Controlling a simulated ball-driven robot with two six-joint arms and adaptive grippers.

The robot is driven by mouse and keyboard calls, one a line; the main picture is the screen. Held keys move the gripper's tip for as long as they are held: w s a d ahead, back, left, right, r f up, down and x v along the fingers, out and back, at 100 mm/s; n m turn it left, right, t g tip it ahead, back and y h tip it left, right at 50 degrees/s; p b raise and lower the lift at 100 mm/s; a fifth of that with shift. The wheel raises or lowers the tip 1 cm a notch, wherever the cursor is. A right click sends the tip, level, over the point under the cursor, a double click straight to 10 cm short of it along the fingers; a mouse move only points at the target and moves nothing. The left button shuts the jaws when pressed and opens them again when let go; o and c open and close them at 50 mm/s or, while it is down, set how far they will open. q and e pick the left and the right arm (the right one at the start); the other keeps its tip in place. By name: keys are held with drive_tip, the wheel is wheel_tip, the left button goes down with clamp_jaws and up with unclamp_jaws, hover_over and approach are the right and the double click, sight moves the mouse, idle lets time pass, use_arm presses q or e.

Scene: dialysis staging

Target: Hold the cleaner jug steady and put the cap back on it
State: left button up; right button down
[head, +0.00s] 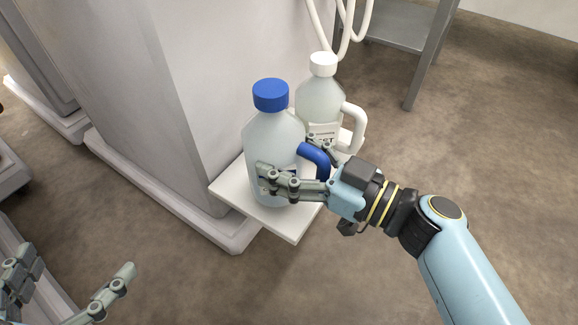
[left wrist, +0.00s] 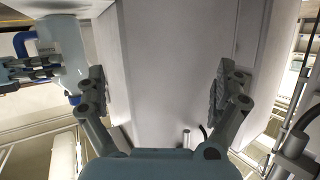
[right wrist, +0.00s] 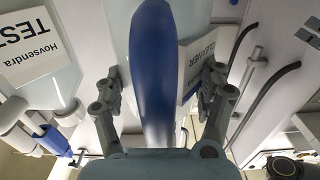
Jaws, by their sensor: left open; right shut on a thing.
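The cleaner jug (head: 270,140), translucent with a blue handle (head: 314,154), stands upright on a small white shelf. A blue cap (head: 270,95) sits on top of its neck; I cannot tell whether it is screwed tight. My right gripper (head: 288,160) is shut on the jug at its handle side. In the right wrist view the blue handle (right wrist: 152,75) runs between the fingers, beside a label reading CLEANER (right wrist: 199,62). My left gripper (head: 76,262) is open and empty, low at the left, well apart from the jug. The jug (left wrist: 70,45) also shows at the left wrist view's left edge.
A white-capped jug (head: 321,97) with a white handle and TEST label stands close behind the cleaner jug. The white shelf (head: 285,222) is small, with little free room. A tall pale machine (head: 215,90) rises at its left. White hoses (head: 340,30) hang behind.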

wheel_tip(320, 180, down, 2)
drive_tip(key=shift+f+b, duration=0.1)
drive_tip(key=shift+b, duration=0.5)
use_arm(q)
drive_tip(key=w+d+r+m+t+h, duration=0.1)
drive_tip(key=w+r+t, duration=0.3)
drive_tip(key=r, duration=0.5)
drive_tip(key=shift+w+r, duration=0.15)
drive_tip(key=shift+w, duration=0.7)
drive_tip(key=shift+w+r+t, duration=0.1)
drive_tip(key=shift+r+t, duration=0.2)
drive_tip(key=shift+r, duration=0.1)
drive_tip(key=shift+r, duration=0.1)
use_arm(e)
drive_tip(key=shift+f, duration=0.1)
drive_tip(key=shift+c, duration=0.4)
unclamp_jaws()
use_arm(q)
drive_tip(key=shift+w+d+r+t, duration=0.1)
drive_tip(key=shift+w+r+t, duration=0.3)
drive_tip(key=shift+r, duration=0.25)
drive_tip(key=shift+s+f, duration=0.1)
drive_tip(key=shift+s, duration=0.1)
